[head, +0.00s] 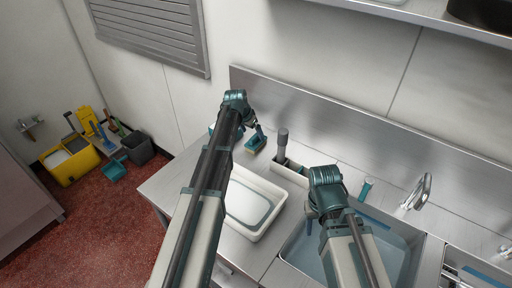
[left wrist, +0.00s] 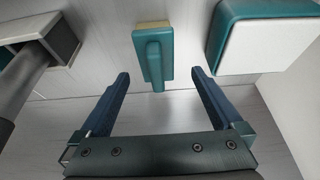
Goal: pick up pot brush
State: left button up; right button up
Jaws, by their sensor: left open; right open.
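A small teal-handled brush with a yellowish base (head: 255,142), which I take for the pot brush, sits on the steel counter near the back wall. In the left wrist view the brush (left wrist: 153,58) lies ahead, between the lines of my left gripper's (left wrist: 161,74) two blue fingers. They are apart, and nothing is held. In the head view my left gripper (head: 246,112) is just above and left of the brush, its fingers partly hidden. My right gripper (head: 325,185) hangs over the counter by the sink, open, its fingertips hard to make out.
A caddy (head: 291,171) with an upright grey handle (head: 282,138) stands right of the brush. A teal-and-white block (left wrist: 262,40) lies on its other side. A white tub (head: 269,230) is in front. The sink (head: 398,262) and tap (head: 418,190) are at right.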

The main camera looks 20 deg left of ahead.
aim_at(255, 135)
pick_arm(q)
jog(key=shift+d+b+x, duration=0.15)
jog(key=shift+b+x, duration=1.05)
jog(key=shift+x, duration=0.1)
jog(key=shift+d+b+x, duration=0.15)
jog(key=shift+b+x, duration=1.05)
jog(key=shift+x, duration=0.15)
jog(key=shift+r, duration=0.2)
jog(key=shift+s, duration=0.1)
jog(key=shift+c, duration=0.3)
grip_shut()
jog(key=shift+r, duration=0.15)
notch_tip(255, 135, up, 10)
jog(key=p, duration=1)
